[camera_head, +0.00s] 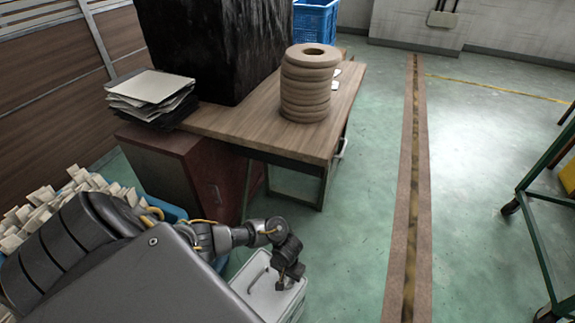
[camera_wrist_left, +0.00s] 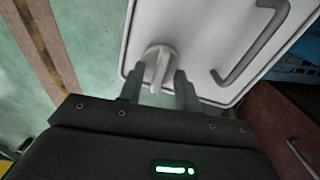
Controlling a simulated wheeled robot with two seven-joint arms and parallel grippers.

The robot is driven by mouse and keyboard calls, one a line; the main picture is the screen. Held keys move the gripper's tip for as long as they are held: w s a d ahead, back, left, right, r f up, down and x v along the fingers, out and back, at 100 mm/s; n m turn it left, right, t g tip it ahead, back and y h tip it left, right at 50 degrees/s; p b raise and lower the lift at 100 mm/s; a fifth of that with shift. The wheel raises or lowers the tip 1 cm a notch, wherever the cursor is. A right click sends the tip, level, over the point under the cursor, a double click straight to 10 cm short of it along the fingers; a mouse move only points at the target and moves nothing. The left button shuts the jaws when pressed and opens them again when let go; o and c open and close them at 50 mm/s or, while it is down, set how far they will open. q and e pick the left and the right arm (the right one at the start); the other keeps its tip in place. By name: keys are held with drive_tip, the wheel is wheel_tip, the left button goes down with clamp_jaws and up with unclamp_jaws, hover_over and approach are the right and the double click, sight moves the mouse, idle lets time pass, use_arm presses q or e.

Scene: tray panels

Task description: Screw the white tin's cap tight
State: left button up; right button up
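The white tin (camera_head: 252,287) stands low at the bottom of the head view, its pale top facing up. In the left wrist view the tin's top (camera_wrist_left: 203,35) fills the upper part, with a grey bar handle (camera_wrist_left: 250,48) on it. The round white cap (camera_wrist_left: 160,56) with a raised grip rib sits near the tin's edge. My left gripper (camera_wrist_left: 159,80) is open, its two fingers on either side of the rib with gaps visible; I cannot tell how deep they reach. In the head view my left gripper (camera_head: 288,283) is over the tin's right part and hides the cap. My right gripper is not in view.
A wooden table (camera_head: 245,123) holds a stack of tan rings (camera_head: 307,90), a black block (camera_head: 210,45) and papers (camera_head: 150,88). A dark red cabinet (camera_head: 185,165) stands beneath. A blue bin with pale pieces (camera_head: 75,190) is left.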

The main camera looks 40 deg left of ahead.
use_arm(q)
clamp_jaws()
idle(0.4)
